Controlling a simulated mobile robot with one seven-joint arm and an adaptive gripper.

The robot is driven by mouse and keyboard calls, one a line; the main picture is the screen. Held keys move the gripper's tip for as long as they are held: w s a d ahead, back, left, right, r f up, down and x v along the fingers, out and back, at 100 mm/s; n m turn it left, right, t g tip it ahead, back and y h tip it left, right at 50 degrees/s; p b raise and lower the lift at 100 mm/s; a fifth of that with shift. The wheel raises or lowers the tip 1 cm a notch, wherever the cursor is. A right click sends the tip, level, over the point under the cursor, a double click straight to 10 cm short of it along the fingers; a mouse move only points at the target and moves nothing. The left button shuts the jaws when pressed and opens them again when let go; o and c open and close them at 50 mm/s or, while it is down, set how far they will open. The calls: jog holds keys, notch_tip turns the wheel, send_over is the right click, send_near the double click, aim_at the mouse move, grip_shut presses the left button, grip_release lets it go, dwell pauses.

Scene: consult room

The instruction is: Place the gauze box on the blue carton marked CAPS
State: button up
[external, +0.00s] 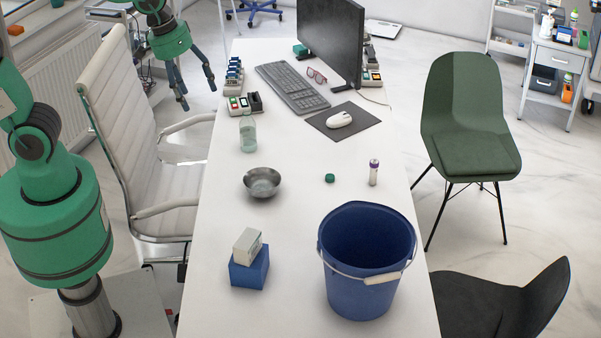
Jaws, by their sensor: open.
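A small white box, which looks like the gauze box (247,246), rests on top of a blue carton (249,276) near the front left of the white desk. It sits slightly turned on the carton, and the two touch. Any CAPS marking on the carton is not readable here. My gripper (196,95) is open and empty in the upper left, beyond the desk's left edge. It is well apart from the box and the carton, with its fingers pointing down.
On the desk (300,260) are a large blue bucket (365,290), a metal bowl (262,182), a glass bottle (248,132), a green cap (329,178) and a small vial (374,172). A keyboard (292,88) and monitor (331,38) stand farther back. A white chair (125,130) is at left.

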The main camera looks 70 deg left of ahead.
jog(key=s+a+r+m+t, duration=0.1)
jog(key=s+a+r+m, duration=0.1)
jog(key=s+a, duration=0.3)
jog(key=s+a+r+m+t, duration=0.1)
jog(key=s+a+r, duration=0.3)
jog(key=s, duration=0.5)
jog(key=shift+a+m+t+y, duration=0.3)
jog(key=shift+a+m+y, duration=0.15)
jog(key=shift+a, duration=0.8)
jog(key=shift+f, duration=0.1)
jog(key=shift+f+b, duration=0.4)
jog(key=shift+b, duration=0.05)
